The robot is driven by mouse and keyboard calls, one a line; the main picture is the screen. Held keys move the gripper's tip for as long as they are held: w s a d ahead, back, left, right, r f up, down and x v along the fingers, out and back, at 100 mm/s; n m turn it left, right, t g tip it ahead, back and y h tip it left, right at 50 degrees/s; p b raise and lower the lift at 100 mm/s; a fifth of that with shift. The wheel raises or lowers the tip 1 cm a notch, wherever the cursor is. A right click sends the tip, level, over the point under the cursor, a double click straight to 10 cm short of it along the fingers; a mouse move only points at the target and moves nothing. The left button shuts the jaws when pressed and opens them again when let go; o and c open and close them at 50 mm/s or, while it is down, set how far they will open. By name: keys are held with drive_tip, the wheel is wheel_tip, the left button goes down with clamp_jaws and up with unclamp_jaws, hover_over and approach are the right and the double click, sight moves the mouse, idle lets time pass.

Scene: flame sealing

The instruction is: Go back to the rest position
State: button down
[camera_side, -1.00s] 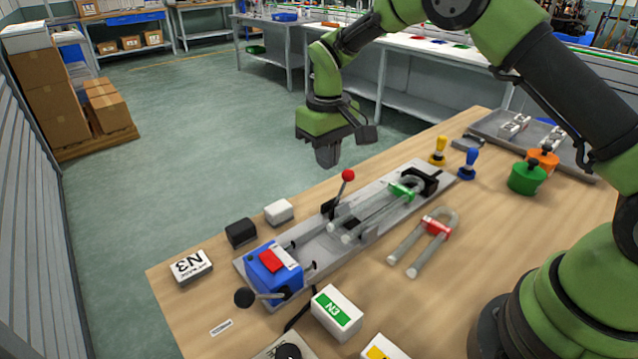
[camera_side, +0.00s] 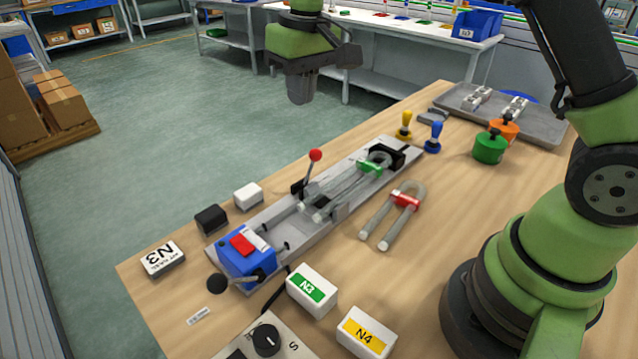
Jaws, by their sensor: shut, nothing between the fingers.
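My gripper (camera_side: 303,88) hangs at the top of the side view, pointing down, beyond the table's far-left edge. It is shut and empty, well clear of everything on the table. My upper arm leaves the picture at the top. The grey sealing fixture (camera_side: 290,222) lies along the table below it. A glass U-tube with a green clamp (camera_side: 371,166) lies on the fixture. A second U-tube with a red clamp (camera_side: 404,201) lies on the wooden table beside it. A blue burner block (camera_side: 246,256) sits at the fixture's near end.
A red-knobbed lever (camera_side: 315,156) stands up from the fixture. Yellow (camera_side: 404,127) and blue (camera_side: 434,137) handled tools, green (camera_side: 489,147) and orange (camera_side: 505,127) pots and a grey tray (camera_side: 556,130) stand at the back. White boxes (camera_side: 311,291) stand in front.

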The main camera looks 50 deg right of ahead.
drive_tip(key=s+r+m+t, duration=0.2)
drive_tip(key=s+r+t, duration=0.1)
drive_tip(key=s+r, duration=0.7)
drive_tip(key=s+m+t+y, duration=0.1)
drive_tip(key=s+t, duration=0.2)
drive_tip(key=s, duration=1)
drive_tip(key=shift+s+a+f+y, duration=0.2)
drive_tip(key=shift+a+f+y, duration=0.1)
drive_tip(key=shift+f, duration=0.05)
